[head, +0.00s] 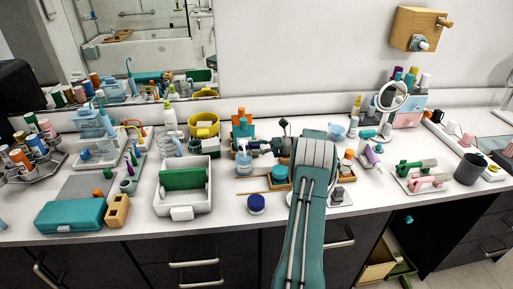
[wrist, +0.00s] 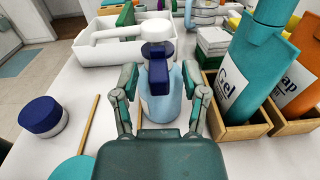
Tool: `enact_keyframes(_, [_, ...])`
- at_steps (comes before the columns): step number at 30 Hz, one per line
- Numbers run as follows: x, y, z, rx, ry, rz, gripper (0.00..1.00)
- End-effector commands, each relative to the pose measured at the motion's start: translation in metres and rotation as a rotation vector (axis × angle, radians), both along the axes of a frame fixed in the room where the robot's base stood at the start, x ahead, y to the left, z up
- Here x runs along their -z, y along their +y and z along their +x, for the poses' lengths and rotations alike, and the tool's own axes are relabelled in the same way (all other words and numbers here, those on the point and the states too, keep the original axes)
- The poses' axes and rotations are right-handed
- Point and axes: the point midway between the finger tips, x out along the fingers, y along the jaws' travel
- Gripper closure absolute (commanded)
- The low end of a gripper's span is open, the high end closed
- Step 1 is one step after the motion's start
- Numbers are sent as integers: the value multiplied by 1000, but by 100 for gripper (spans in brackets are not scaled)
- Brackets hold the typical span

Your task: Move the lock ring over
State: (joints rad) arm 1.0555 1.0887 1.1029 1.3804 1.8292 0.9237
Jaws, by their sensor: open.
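A pump bottle (wrist: 188,101) of pale blue liquid stands upright ahead of my gripper in the wrist view, with a white pump head and long spout (wrist: 125,32) on top. A dark blue ring (wrist: 156,50), which looks like the lock ring, sits at its neck; a dark blue tab hangs from it toward me. My gripper (wrist: 160,88) is open, one finger either side of the tab, and holds nothing. Whether a finger touches the bottle is unclear.
Wooden boxes hold a teal gel bottle (wrist: 245,75) and an orange soap bottle (wrist: 297,70) close on the right. A blue-lidded jar (wrist: 43,117) and a wooden stick (wrist: 90,122) lie left. A white tray (wrist: 83,52) stands behind. Some counter between jar and tray is bare.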

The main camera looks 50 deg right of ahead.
Motion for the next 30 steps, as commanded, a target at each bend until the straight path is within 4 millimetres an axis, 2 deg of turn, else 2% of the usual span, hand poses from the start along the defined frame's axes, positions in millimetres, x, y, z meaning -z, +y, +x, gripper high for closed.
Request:
enact_keyframes(5, [1,-10,-9,3,0,0,43])
enact_keyframes(15, [3,-51,-43,2,0,0,43])
enact_keyframes(30, [2,-57,-49,0,1,1,43])
